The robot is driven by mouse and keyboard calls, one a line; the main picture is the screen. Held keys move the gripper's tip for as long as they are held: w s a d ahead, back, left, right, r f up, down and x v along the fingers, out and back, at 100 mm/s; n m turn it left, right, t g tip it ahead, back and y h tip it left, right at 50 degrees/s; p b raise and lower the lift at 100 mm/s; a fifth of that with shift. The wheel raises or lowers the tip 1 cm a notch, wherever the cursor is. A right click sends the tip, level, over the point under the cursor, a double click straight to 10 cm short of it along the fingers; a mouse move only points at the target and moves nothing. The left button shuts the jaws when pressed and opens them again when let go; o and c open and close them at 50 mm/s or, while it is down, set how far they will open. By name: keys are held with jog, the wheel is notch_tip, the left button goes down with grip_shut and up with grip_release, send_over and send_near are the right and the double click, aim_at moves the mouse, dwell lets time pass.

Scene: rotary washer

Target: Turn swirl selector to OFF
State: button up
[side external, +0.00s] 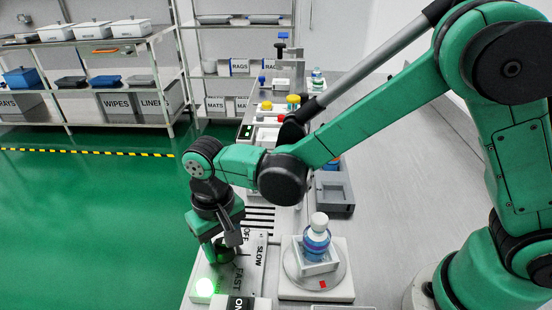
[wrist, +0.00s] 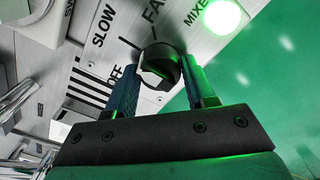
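The swirl selector (wrist: 158,62) is a dark round knob with a pale facet, on a light metal panel (wrist: 100,62) marked OFF, SLOW and FAST. In the wrist view it sits between the two fingers of my gripper (wrist: 162,82). One finger is on each side, very close to it. I cannot tell whether they touch it or leave a small gap. I cannot clearly read where the selector points. In the side view my gripper (side external: 222,256) is down at the panel (side external: 258,250), and the knob is mostly hidden there.
A lit green lamp (side external: 204,287) marked MIXER stands near the selector. To the right, a blue and white bottle (side external: 317,238) stands in a clear holder on a round plate. Shelves (side external: 95,85) stand far back.

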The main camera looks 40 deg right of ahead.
grip_shut()
jog(key=shift+n, duration=0.4)
jog(key=n, duration=0.3)
jog(key=shift+n, duration=2.5)
jog(key=o, duration=0.6)
grip_release()
jog(key=shift+o, duration=0.2)
